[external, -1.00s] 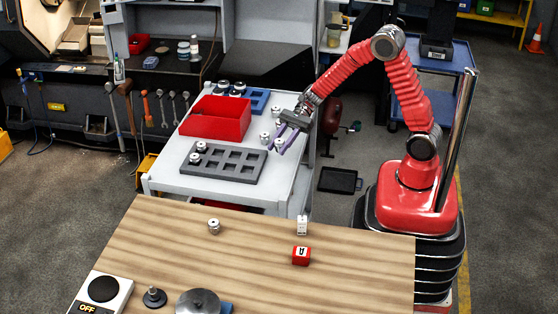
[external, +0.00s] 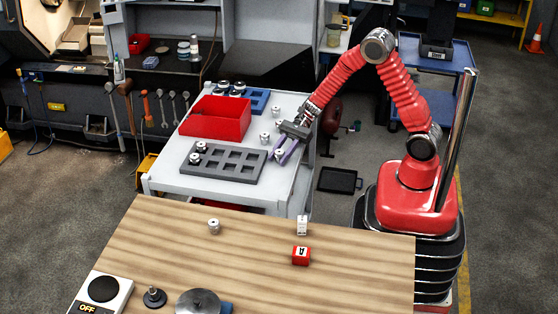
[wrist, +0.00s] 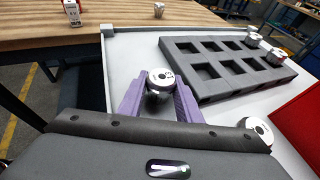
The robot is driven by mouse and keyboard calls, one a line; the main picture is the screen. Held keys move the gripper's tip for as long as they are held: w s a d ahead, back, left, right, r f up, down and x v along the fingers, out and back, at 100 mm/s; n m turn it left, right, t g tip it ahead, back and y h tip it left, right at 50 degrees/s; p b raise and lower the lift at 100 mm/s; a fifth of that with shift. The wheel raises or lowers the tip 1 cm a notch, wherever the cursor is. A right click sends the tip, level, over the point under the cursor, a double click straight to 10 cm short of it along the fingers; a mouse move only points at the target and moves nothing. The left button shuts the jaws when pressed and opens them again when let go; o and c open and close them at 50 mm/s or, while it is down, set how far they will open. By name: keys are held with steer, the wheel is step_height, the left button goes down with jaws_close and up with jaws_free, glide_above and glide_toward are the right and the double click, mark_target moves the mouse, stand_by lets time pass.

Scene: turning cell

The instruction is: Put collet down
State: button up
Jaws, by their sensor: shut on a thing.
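My gripper (external: 281,155) is low over the right side of the white cart top (external: 218,197), with its purple fingers shut on a silver collet (external: 279,154). In the wrist view the held collet (wrist: 160,79) shows between the fingertips of my gripper (wrist: 158,88), its round face up. I cannot tell whether it touches the cart top. The grey tray (external: 224,174), with several empty pockets, lies left of my gripper. Two collets (external: 195,158) sit at its left end.
Two loose collets (external: 264,138) stand on the cart behind my gripper. A red bin (external: 215,119) and a blue tray (external: 259,100) with collets are further back. The wooden table (external: 250,285) in front holds a collet (external: 213,226), a white block (external: 302,225) and a red block (external: 301,257).

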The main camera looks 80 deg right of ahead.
steer(key=o, duration=0.9)
steer(key=shift+f, duration=0.1)
steer(key=shift+d+r, duration=0.2)
steer(key=v, duration=1.1)
steer(key=shift+s+d+r, duration=0.1)
steer(key=shift+s+d, duration=0.05)
steer(key=shift+d, duration=0.1)
